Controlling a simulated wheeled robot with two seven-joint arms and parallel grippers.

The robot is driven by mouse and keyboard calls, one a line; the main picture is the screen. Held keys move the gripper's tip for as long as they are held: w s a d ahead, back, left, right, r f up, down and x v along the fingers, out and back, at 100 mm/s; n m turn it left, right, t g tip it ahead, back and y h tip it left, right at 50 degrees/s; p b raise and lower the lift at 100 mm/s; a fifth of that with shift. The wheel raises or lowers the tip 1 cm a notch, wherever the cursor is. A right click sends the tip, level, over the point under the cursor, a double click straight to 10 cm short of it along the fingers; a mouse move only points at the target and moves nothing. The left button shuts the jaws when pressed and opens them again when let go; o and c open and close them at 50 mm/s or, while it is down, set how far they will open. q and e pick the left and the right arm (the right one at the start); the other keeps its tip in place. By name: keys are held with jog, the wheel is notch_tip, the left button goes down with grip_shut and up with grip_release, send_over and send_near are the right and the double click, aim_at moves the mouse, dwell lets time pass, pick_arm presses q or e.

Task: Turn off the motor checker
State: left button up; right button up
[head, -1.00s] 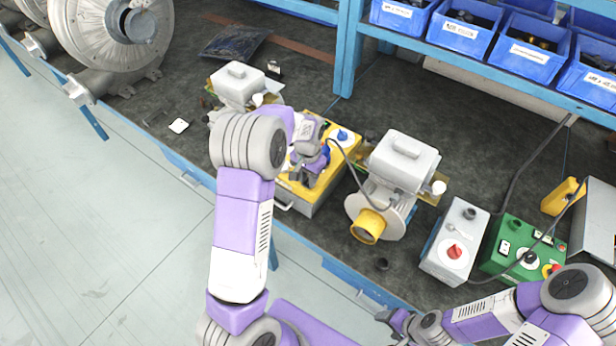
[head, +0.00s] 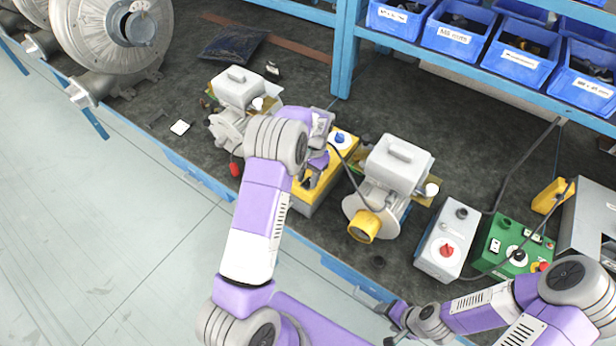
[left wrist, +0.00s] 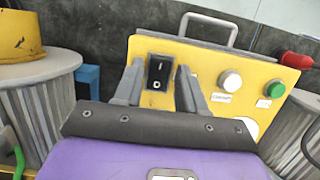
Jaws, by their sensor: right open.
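The motor checker appears to be the yellow box (head: 299,196) on the bench, partly hidden behind my left arm in the head view. In the left wrist view its yellow panel (left wrist: 205,66) carries a black rocker switch (left wrist: 159,71), a white button (left wrist: 230,81) and a green button (left wrist: 275,89). My left gripper (left wrist: 160,73) is open, its fingertips on either side of the rocker switch. I cannot tell whether they touch it. In the head view that gripper (head: 314,172) is over the box. My right gripper (head: 393,320) is open and empty near the bench's front edge.
A blower motor with a yellow ring (head: 374,222) stands right of the yellow box, another motor (head: 238,88) to its left. A grey box with a red knob (head: 440,245) and a green box (head: 507,246) are further right. Blue bins (head: 455,38) sit on the shelf behind.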

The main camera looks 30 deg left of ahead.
pick_arm(q)
jog(key=shift+o, duration=0.7)
jog(key=v, duration=0.7)
jog(key=shift+r, duration=0.3)
